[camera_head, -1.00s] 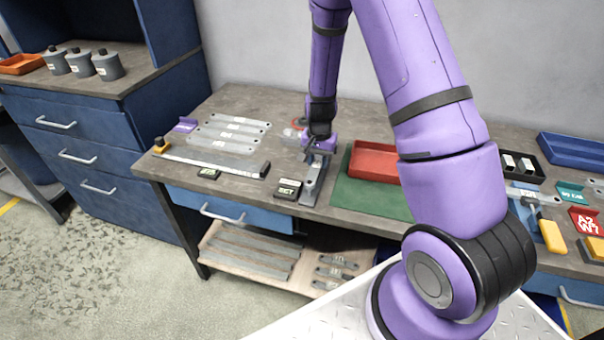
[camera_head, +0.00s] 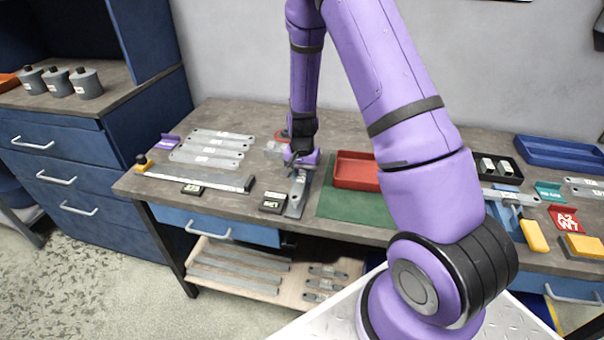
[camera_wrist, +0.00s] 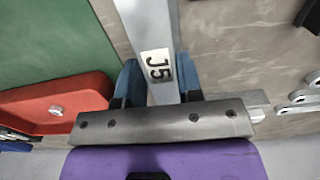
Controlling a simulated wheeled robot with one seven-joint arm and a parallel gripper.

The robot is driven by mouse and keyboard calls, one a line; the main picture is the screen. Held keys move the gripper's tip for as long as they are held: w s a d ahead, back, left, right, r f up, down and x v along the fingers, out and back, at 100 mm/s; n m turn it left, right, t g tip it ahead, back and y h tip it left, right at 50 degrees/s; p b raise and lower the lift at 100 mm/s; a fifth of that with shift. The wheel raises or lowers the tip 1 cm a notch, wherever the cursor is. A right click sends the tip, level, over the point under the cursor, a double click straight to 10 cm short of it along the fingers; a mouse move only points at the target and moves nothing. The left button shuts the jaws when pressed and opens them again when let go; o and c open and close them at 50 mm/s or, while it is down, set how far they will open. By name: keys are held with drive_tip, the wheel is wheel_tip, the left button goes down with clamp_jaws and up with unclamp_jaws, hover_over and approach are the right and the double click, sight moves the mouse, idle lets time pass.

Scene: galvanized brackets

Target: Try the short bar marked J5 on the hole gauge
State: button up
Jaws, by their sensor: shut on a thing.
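The short bar marked J5 (camera_wrist: 158,95) is a light grey flat bar with a white label. In the wrist view it runs from between my jaws to the top edge. My gripper (camera_wrist: 160,85) is shut on it, one blue finger on each side. In the head view my gripper (camera_head: 297,160) is over the bar's far part, and the bar (camera_head: 296,195) points to the bench's front edge. I cannot tell whether the bar touches the bench top. I cannot clearly pick out the hole gauge.
A green mat (camera_head: 345,205) with a red tray (camera_head: 357,171) lies right of the bar. A black label block (camera_head: 272,202) stands close on its left. A blue stand (camera_head: 503,207) is at right.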

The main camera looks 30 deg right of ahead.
drive_tip(key=shift+f, duration=1.3)
idle(1.8)
drive_tip(key=o, duration=1.1)
wheel_tip(320, 180, up, 11)
drive_tip(key=shift+f, duration=0.1)
